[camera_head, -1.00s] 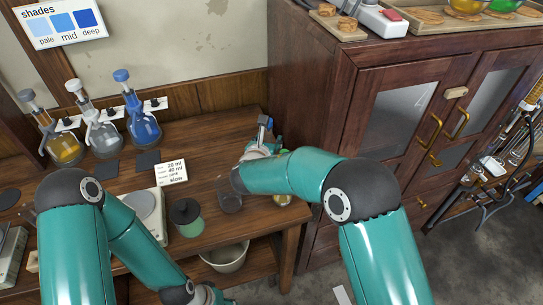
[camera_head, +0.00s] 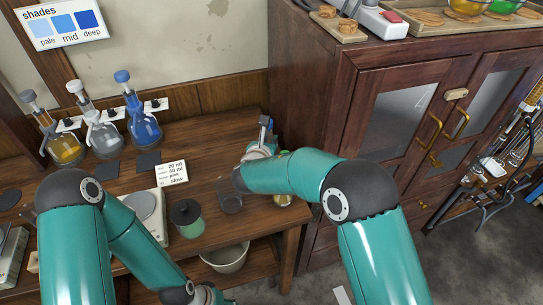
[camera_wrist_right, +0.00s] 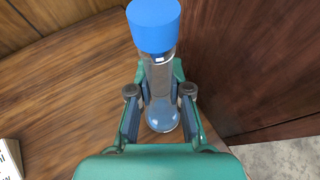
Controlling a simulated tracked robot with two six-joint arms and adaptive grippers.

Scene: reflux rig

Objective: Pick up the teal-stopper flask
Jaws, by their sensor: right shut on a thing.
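My right gripper (camera_wrist_right: 160,92) is shut around the neck of a clear glass flask (camera_wrist_right: 162,112). The flask's stopper (camera_wrist_right: 153,25) looks blue in the wrist view, not clearly teal. Its rounded bulb shows below the fingers, over the wooden bench; whether it touches the bench I cannot tell. In the head view my right gripper (camera_head: 258,149) is near the bench's right end beside the cabinet, mostly hidden by my arm, with the stopper (camera_head: 265,121) showing above it. My left gripper is out of view; only its arm shows at lower left.
Three stoppered flasks (camera_head: 142,127) stand at the back left of the bench (camera_head: 205,140). A dark-topped green jar (camera_head: 187,222), a glass beaker (camera_head: 230,202) and a yellowish item (camera_head: 283,199) are near the front edge. The cabinet (camera_head: 310,95) closes off the right side.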

